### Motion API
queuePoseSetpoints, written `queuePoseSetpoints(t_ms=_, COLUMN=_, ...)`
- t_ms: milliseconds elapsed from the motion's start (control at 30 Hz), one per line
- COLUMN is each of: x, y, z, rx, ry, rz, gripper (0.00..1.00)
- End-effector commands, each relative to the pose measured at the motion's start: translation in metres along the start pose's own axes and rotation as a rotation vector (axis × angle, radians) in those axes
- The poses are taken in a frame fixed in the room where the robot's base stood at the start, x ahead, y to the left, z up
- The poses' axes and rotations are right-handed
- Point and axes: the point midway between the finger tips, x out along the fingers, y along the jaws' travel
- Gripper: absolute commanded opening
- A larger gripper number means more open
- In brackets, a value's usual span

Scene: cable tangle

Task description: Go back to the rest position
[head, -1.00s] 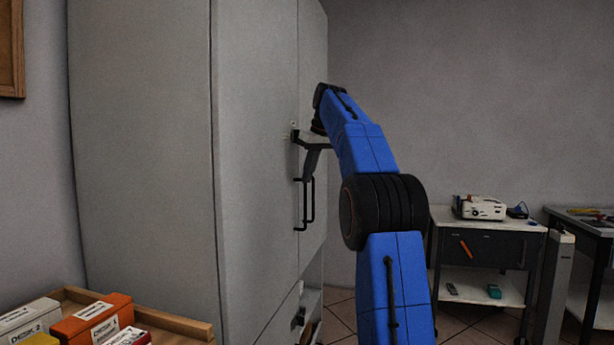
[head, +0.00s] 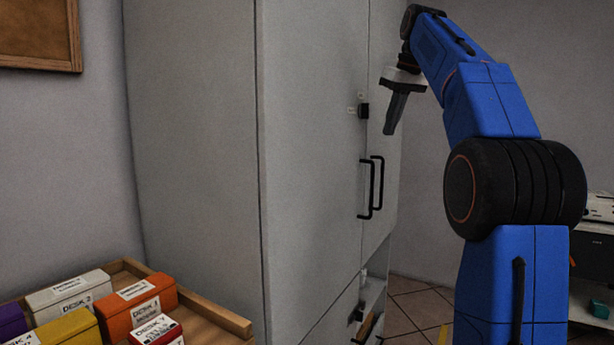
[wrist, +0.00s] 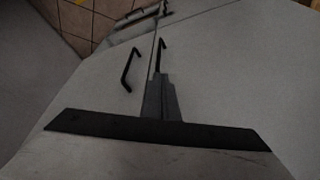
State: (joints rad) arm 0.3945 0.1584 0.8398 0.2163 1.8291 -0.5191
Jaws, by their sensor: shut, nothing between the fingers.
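My gripper (head: 391,128) is shut and empty, pointing down in front of the grey cabinet (head: 310,170) near the seam of its upper doors. My blue arm reaches up from the lower right and bends over toward the cabinet. In the wrist view the shut fingers (wrist: 160,80) show over the pale door fronts, close to two black bar handles. No contact between the fingers and the cabinet can be made out.
Two black handles (head: 371,188) and a small black latch (head: 363,110) stick out from the doors. A lower drawer (head: 372,295) is partly open. A wooden tray (head: 215,312) with labelled boxes stands at the lower left. A bench (head: 592,245) is at the right.

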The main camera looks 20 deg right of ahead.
Motion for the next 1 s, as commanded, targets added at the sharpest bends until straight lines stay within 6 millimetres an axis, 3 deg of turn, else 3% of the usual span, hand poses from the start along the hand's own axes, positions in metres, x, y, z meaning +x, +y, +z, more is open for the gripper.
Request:
queuePoseSetpoints(t_ms=233, x=0.004, y=-0.015, z=0.009, rx=0.013, ry=0.001, rz=0.002, gripper=0.00)
queuePoseSetpoints(t_ms=467, x=0.025, y=-0.058, z=0.042, rx=0.055, ry=0.003, rz=0.012, gripper=0.00)
queuePoseSetpoints(t_ms=767, x=0.072, y=-0.118, z=0.112, rx=0.109, ry=0.006, rz=0.030, gripper=0.00)
queuePoseSetpoints(t_ms=1000, x=0.122, y=-0.161, z=0.184, rx=0.143, ry=0.011, rz=0.047, gripper=0.00)
